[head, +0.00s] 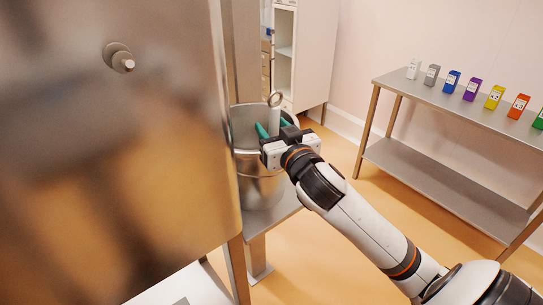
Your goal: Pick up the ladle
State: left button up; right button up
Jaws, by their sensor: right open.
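The ladle (274,115) stands upright in a metal pot (260,188), with its light handle and the ring at its top showing above the rim. Its lower part is hidden inside the pot and behind my gripper. My right gripper (271,128) is at the pot's mouth. Its green fingers are open, one on each side of the handle as seen from here. I cannot tell whether either finger touches the handle. My left gripper is out of view.
A large steel hopper body (110,170) with a knob fills the left side, close to the pot. The pot rests on a metal shelf (272,214). A steel table (445,102) with several coloured packages stands at right. A white cabinet (310,50) stands behind.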

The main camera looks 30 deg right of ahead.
jog(key=shift+c, duration=0.6)
grip_shut()
jog(key=shift+r, duration=0.1)
